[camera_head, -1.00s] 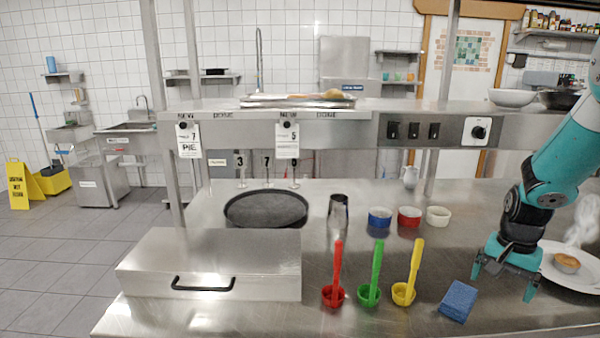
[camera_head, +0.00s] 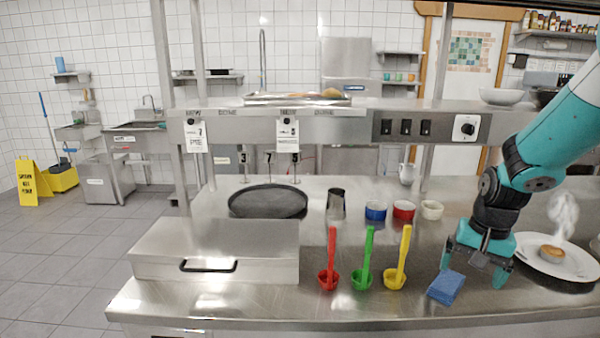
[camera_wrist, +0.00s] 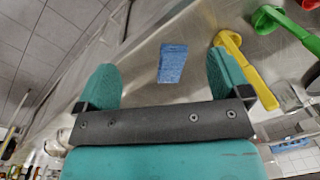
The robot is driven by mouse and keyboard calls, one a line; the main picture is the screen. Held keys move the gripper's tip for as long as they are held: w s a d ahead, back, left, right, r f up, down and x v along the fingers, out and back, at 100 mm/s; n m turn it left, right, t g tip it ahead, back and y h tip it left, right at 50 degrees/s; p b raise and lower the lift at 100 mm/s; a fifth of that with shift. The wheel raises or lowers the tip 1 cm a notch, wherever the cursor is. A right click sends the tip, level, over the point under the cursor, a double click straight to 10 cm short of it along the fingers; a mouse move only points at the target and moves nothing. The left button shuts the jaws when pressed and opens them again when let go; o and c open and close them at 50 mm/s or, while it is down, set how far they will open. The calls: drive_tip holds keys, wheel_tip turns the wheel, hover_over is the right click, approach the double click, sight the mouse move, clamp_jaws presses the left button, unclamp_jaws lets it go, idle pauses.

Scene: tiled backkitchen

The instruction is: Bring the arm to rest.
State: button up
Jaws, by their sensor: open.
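My gripper (camera_head: 473,265) is at the right of the steel counter in the head view, pointing down, with its teal fingers apart and nothing between them. The blue sponge (camera_head: 446,287) lies on the counter just in front and to the left of it. In the wrist view my gripper (camera_wrist: 165,85) shows both fingers spread. The sponge (camera_wrist: 172,63) lies on the counter beyond, seen in the gap between the fingertips.
A white plate (camera_head: 525,261) with a steaming pie (camera_head: 551,254) sits to the right. A shelf (camera_head: 345,125) spans above the counter. A lidded steel box (camera_head: 215,240) stands left.

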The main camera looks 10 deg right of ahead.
drive_tip(key=s+a+r+n+y, duration=0.1)
drive_tip(key=a+r+n, duration=0.2)
drive_tip(key=a, duration=0.5)
drive_tip(key=s+a+r+n, duration=0.2)
drive_tip(key=a+r+n, duration=0.15)
drive_tip(key=a, duration=0.45)
drive_tip(key=s+a+r+n+y, duration=0.1)
drive_tip(key=s+a+r+n, duration=0.1)
drive_tip(key=s+a+n, duration=0.2)
drive_tip(key=s+a+r+n+y, duration=0.1)
drive_tip(key=s+a+r+n, duration=0.1)
drive_tip(key=s+a+n, duration=0.3)
drive_tip(key=s+a, duration=0.4)
drive_tip(key=s, duration=0.1)
drive_tip(key=shift+a+r+g, duration=0.15)
drive_tip(key=shift+r+g, duration=0.25)
drive_tip(key=shift+c, duration=0.2)
